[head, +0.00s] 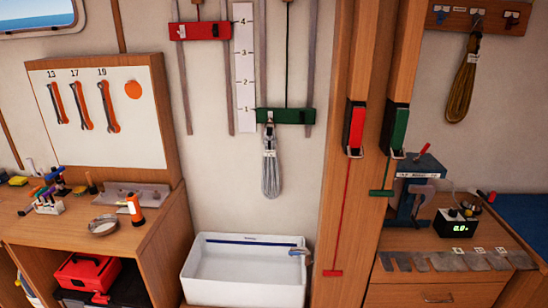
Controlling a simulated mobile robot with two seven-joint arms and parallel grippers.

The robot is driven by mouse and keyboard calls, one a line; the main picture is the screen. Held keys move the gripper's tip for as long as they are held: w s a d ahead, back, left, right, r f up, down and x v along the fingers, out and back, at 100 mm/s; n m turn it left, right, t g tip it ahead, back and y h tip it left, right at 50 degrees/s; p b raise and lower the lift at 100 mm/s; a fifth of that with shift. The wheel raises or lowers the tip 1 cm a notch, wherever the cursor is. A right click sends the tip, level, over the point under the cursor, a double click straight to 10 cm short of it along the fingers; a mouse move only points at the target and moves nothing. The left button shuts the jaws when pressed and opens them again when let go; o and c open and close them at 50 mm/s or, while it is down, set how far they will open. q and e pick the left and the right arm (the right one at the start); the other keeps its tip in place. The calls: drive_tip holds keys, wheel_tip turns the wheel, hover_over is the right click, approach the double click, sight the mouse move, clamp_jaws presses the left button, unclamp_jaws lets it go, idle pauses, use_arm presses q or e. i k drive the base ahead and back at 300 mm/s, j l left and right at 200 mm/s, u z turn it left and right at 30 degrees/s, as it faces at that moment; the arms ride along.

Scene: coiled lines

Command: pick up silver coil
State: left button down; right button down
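The silver coil (270,172) is a bundle of grey line hanging against the wall at the middle of the head view. It hangs from a hook under the green bar (285,116), close beside the numbered white scale. Its lower loops hang free above the white basin. Neither of my grippers is in the head view.
A white basin (240,290) stands below the coil. A wooden workbench (150,215) with tools and a metal dish (103,225) is at the left. Wooden posts (345,120) rise to the right of the coil. A brown coil (460,90) hangs at the upper right.

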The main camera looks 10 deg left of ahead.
sight(269, 179)
drive_tip(key=i+j+z, duration=0.1)
drive_tip(key=z, duration=0.75)
drive_tip(key=i+j+z, duration=0.2)
drive_tip(key=j+z, duration=0.25)
drive_tip(key=j, duration=0.2)
drive_tip(key=i+j+z, duration=0.2)
drive_tip(key=j, duration=0.15)
drive_tip(key=k, duration=0.1)
